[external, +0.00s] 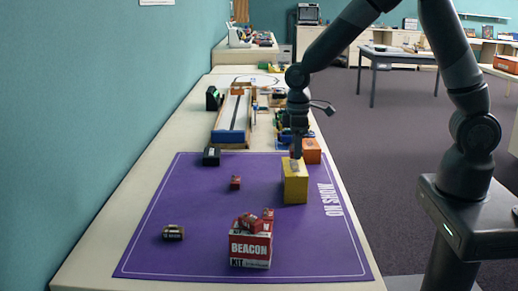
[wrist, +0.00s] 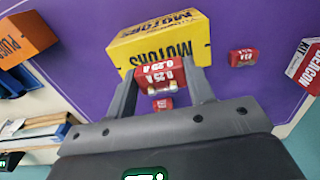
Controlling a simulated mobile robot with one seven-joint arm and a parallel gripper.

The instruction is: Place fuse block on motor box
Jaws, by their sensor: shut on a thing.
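The yellow motor box (external: 295,187) stands upright on the purple mat; its MOTORS lettering also shows in the wrist view (wrist: 150,42). My gripper (external: 296,158) points down at the top of this box. In the wrist view my gripper (wrist: 163,88) is shut on a red fuse block (wrist: 158,72) marked 0.25 A. The fuse block overlaps the edge of the motor box in that view. I cannot tell whether it touches the box top. In the external view the held block is small and mostly hidden by my gripper.
An orange plugs box (external: 312,151) stands just behind the motor box. A Beacon kit box (external: 250,249) with red blocks on top stands in front. A red block (external: 235,183), a dark block (external: 173,232) and a black item (external: 211,156) lie on the mat (external: 200,203).

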